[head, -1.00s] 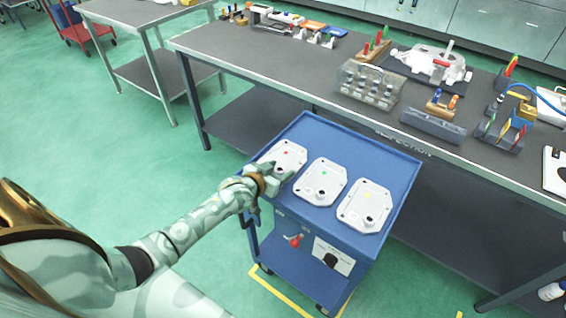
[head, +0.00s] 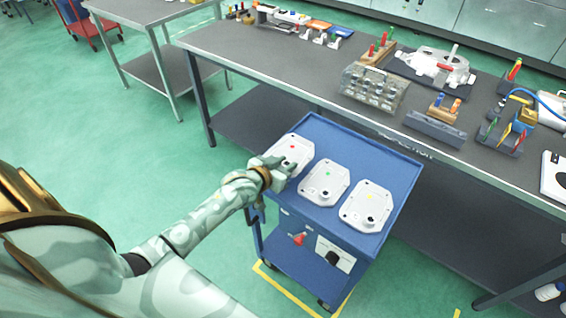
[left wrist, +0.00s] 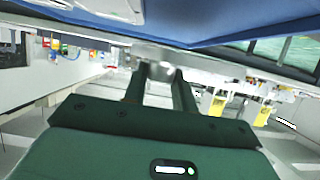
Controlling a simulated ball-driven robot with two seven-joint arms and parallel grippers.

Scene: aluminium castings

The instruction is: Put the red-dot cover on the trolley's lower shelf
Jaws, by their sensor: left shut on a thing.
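The red-dot cover (head: 297,151) is a pale plate with a red dot, at the left end of the blue trolley's top (head: 345,147). My left gripper (head: 279,166) is shut on its near side and seems to hold it just above the top; the fingers partly hide the grasp. In the left wrist view the two fingers (left wrist: 161,75) show close together, and what is between them is unclear. The lower shelf (head: 287,262) shows below, under the top's near edge. My right gripper is out of view.
The green-dot cover (head: 325,183) and yellow-dot cover (head: 367,207) lie beside it on the top. A red-handled item (head: 299,239) and a white panel with a black knob (head: 334,254) show low on the trolley. A workbench (head: 290,63) stands close behind.

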